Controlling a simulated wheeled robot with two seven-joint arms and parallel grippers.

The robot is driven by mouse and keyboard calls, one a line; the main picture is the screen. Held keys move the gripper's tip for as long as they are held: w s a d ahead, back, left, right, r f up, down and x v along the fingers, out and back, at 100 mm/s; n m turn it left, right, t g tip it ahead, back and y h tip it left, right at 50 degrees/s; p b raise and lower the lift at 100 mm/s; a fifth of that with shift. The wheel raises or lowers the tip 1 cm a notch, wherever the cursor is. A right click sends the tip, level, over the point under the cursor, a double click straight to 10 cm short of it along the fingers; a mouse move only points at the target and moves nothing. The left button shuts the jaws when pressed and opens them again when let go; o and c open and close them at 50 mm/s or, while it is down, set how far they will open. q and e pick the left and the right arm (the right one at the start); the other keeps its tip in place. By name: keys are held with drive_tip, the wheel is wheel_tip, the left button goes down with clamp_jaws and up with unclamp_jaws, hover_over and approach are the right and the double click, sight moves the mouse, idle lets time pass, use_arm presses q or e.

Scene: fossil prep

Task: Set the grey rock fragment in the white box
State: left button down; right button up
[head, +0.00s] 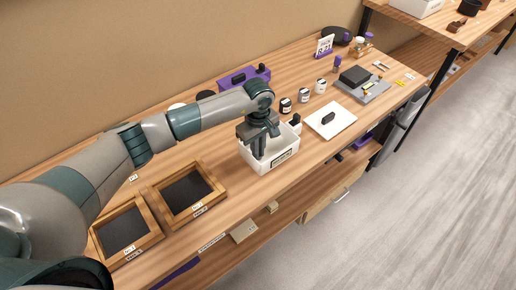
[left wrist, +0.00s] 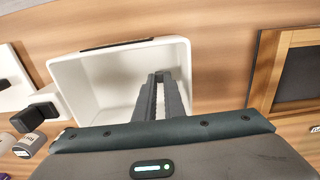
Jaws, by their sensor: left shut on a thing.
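The white box (head: 263,167) stands on the wooden bench, with a dark label on its front; it also shows in the left wrist view (left wrist: 105,85), open side up. My left gripper (head: 258,152) points down into the box's opening, and its fingers (left wrist: 159,78) show over the box's inside in the left wrist view. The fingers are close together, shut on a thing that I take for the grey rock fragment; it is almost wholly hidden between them. I cannot tell whether it touches the box floor. My right gripper is not in view.
Two wood-framed dark trays (head: 187,192) (head: 124,229) lie left of the box. A white board (head: 343,112) with a black object (head: 327,118) lies to its right. Small jars (head: 286,105) and a purple case (head: 236,79) stand behind. A grey scale (head: 362,88) is farther right.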

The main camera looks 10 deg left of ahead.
use_arm(q)
drive_tip(key=shift+f, duration=0.25)
drive_tip(key=c, duration=2.1)
unclamp_jaws()
drive_tip(key=shift+r, duration=0.2)
drive_tip(key=shift+r, duration=0.4)
drive_tip(key=shift+r+b, duration=1.8)
drive_tip(key=shift+r, duration=3.85)
